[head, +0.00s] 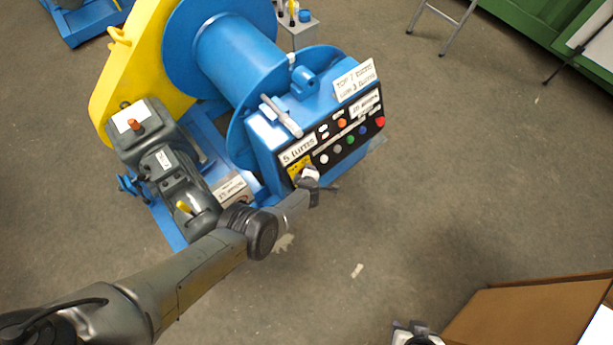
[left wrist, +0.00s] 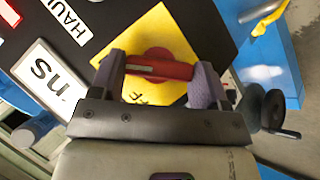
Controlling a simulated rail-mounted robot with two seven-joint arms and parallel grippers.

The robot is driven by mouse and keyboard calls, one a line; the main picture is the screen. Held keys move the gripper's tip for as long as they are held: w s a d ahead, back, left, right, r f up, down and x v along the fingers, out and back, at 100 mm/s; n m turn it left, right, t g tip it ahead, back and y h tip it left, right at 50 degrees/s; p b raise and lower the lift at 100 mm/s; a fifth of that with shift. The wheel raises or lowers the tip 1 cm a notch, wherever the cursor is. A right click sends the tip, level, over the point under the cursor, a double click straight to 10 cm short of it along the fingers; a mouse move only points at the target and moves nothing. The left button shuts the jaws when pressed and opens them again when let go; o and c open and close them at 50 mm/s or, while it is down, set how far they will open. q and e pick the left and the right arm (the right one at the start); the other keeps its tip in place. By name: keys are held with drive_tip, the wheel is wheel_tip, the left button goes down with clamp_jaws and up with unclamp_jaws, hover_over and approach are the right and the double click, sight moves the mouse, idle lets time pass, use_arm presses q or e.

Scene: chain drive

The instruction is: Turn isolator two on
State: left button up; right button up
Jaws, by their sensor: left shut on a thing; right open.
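In the left wrist view a red rotary isolator handle (left wrist: 160,68) sits on a yellow plate (left wrist: 152,36). My left gripper (left wrist: 158,74) is shut on this handle, one grey-purple finger at each end. The letters "FF" show on the yellow plate below the handle; the rest of its lettering is hidden. In the head view the yellow plate (head: 294,170) is at the lower left corner of the black control panel (head: 353,143), with my left gripper (head: 309,179) against it. No isolator number is readable. My right gripper (head: 416,336) is open, partly cut off at the bottom edge.
The panel carries several coloured buttons and white labels on a blue winch housing (head: 268,148). A blue drum (head: 236,55), yellow guard (head: 120,65) and grey motor gearbox (head: 150,140) stand left of it. A brown box (head: 530,318) is at the lower right. The floor right of the panel is clear.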

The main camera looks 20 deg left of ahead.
use_arm(q)
drive_tip(key=shift+f, duration=0.1)
drive_tip(key=o, duration=0.9)
drive_tip(key=shift+s+d+r+p, duration=0.1)
drive_tip(key=shift+s+r+p, duration=0.15)
drive_tip(key=shift+r+p, duration=0.45)
drive_tip(key=p+v, duration=1.2)
drive_tip(key=p, duration=0.2)
drive_tip(key=shift+s+d+r, duration=0.1)
drive_tip(key=shift+s+d, duration=0.1)
drive_tip(key=shift+s, duration=0.1)
